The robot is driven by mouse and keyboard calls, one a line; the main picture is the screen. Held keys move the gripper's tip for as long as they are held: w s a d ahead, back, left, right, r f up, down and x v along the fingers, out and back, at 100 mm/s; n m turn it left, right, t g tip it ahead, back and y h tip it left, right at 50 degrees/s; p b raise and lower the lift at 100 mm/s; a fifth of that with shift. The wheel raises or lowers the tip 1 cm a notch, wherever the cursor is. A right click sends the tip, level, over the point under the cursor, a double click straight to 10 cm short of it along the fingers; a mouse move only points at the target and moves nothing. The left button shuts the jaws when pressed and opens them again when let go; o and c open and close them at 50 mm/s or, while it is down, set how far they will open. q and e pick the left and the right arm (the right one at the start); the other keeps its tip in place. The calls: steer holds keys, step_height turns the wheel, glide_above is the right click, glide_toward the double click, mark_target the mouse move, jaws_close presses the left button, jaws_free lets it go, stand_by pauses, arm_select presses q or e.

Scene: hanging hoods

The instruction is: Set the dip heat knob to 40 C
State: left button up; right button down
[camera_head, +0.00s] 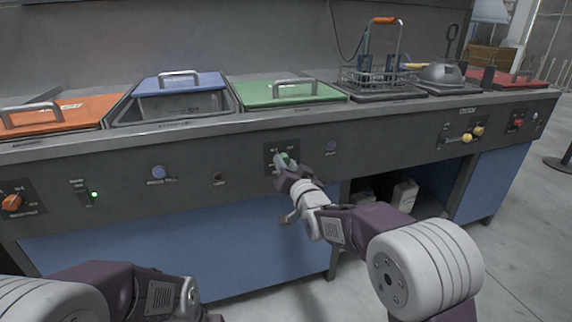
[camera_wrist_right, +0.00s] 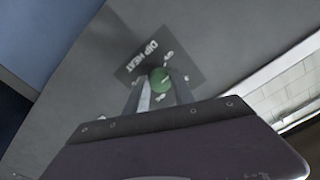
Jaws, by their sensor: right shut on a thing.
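The dip heat knob (camera_wrist_right: 160,80) is green and round, on a dark plate (camera_wrist_right: 137,62) marked DIP HEAT in the right wrist view. In the head view the knob (camera_head: 287,158) shows small on the front panel, partly covered by my gripper. My right gripper (camera_wrist_right: 160,92) is shut on the knob, one finger on each side of it. Small white marks stand around the knob, too blurred to read surely. A short pale line shows on the knob's face, but I cannot tell which mark it points to. My left gripper is out of view; only its arm shows at the lower left.
Lidded tanks line the counter above, with a green lid (camera_head: 290,93) over the knob. Floor is clear at lower right.

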steer(key=m+p, duration=0.1)
steer(key=m, duration=2.5)
stand_by(0.4)
steer(key=c, duration=1.1)
jaws_free()
steer(key=shift+r, duration=0.1)
steer(key=shift+o, duration=0.2)
steer(key=shift+s, duration=0.1)
